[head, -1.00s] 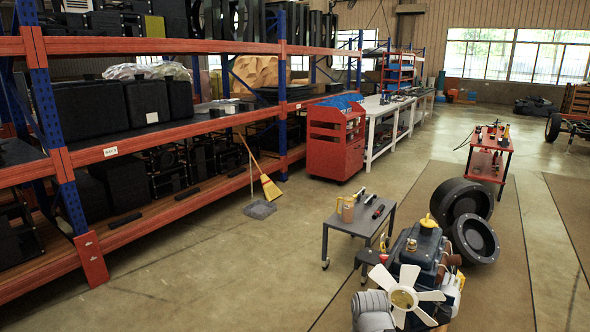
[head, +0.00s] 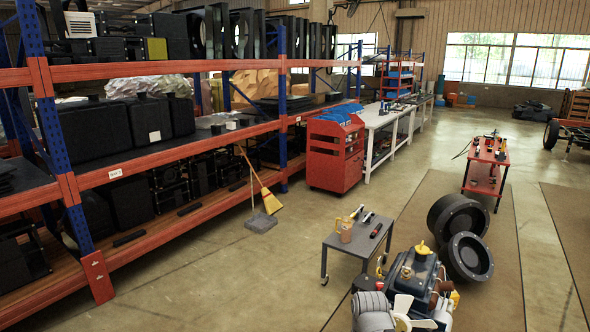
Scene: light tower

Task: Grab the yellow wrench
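A small grey wheeled table (head: 340,244) stands in the lower middle of the head view. A red tool cart (head: 488,168) farther right also carries small tools I cannot make out. My gripper is not in view.
An engine (head: 415,275) with a white fan stands right of the table, near two black wheels (head: 472,256). Orange and blue shelving (head: 150,165) lines the left side. A red cabinet (head: 333,160) and broom (head: 268,200) stand by it. The floor between shelving and table is clear.

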